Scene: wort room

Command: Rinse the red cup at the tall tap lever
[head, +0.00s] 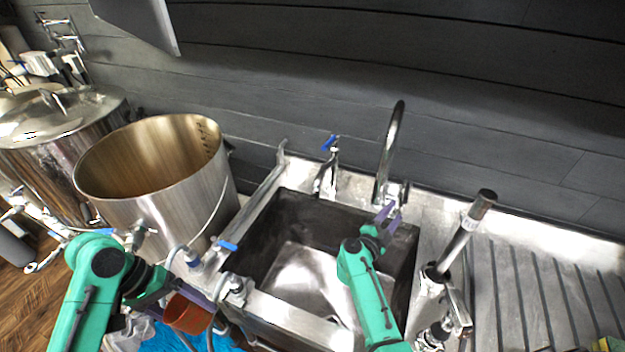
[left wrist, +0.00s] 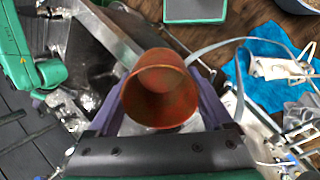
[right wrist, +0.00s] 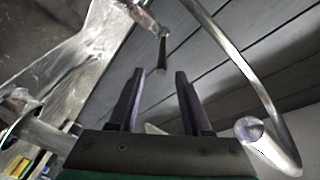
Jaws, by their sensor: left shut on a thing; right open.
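The red cup (head: 188,314) is held in my left gripper (head: 190,292) at the lower left, in front of the sink's near left corner. In the left wrist view the cup (left wrist: 160,88) sits between the two purple fingers, its mouth facing the camera. My right gripper (head: 388,215) is open and empty over the back right of the sink, close to the tall tap (head: 393,145). In the right wrist view the tap's curved spout (right wrist: 240,75) passes right of the open fingers (right wrist: 160,105). The dark sink basin (head: 300,275) looks empty. The tall tap's lever is hard to make out behind my right gripper.
A large open steel pot (head: 160,195) stands left of the sink, with a lidded vessel (head: 50,130) beyond it. A smaller blue-handled tap (head: 328,165) is behind the sink. An upright steel tube (head: 465,235) and ribbed drainboard (head: 550,290) are at right.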

